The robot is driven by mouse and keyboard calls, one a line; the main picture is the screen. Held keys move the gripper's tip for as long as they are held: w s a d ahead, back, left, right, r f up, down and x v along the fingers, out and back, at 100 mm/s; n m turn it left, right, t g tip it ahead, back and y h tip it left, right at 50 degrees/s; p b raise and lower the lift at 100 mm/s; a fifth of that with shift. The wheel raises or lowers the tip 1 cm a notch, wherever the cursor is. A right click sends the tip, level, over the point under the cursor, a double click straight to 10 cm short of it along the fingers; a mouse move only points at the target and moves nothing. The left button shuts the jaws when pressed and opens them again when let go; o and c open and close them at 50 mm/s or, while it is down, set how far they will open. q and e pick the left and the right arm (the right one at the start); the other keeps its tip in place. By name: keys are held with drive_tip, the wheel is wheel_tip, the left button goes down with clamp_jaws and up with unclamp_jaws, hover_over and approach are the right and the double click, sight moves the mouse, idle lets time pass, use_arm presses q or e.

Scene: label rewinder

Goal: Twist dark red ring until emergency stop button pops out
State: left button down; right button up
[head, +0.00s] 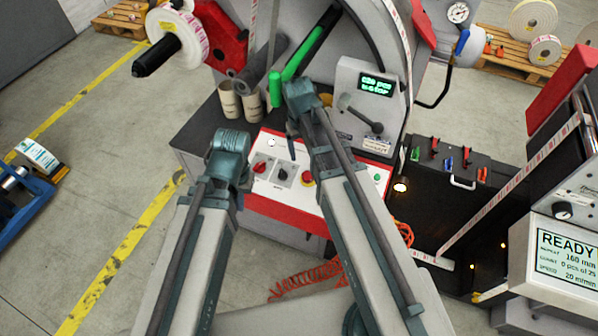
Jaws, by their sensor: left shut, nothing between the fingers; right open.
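My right gripper (292,143) points down above the panel's back part, behind the button. It is open, with nothing seen in it.
Two cardboard cores (240,102) stand behind the panel. A green roller (303,57) and a lever box (367,108) stand behind my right gripper. Open floor lies at left.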

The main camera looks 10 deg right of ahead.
sight(307, 174)
use_arm(q)
drive_tip(key=shift+w+a+r, duration=0.1)
drive_tip(key=shift+a, duration=0.25)
use_arm(e)
drive_tip(key=shift+w+r, duration=0.1)
drive_tip(key=shift+w, duration=0.2)
drive_tip(key=f+b, duration=0.9)
drive_tip(key=d+f+b, duration=0.1)
drive_tip(key=f+b, duration=0.3)
drive_tip(key=f, duration=0.1)
drive_tip(key=shift+w+d+b, duration=0.1)
drive_tip(key=shift+b, duration=0.25)
use_arm(q)
wheel_tip(307, 174, down, 14)
use_arm(e)
drive_tip(key=shift+r, duration=0.1)
use_arm(q)
drive_tip(key=shift+r, duration=0.15)
use_arm(e)
drive_tip(key=shift+c, duration=0.3)
clamp_jaws()
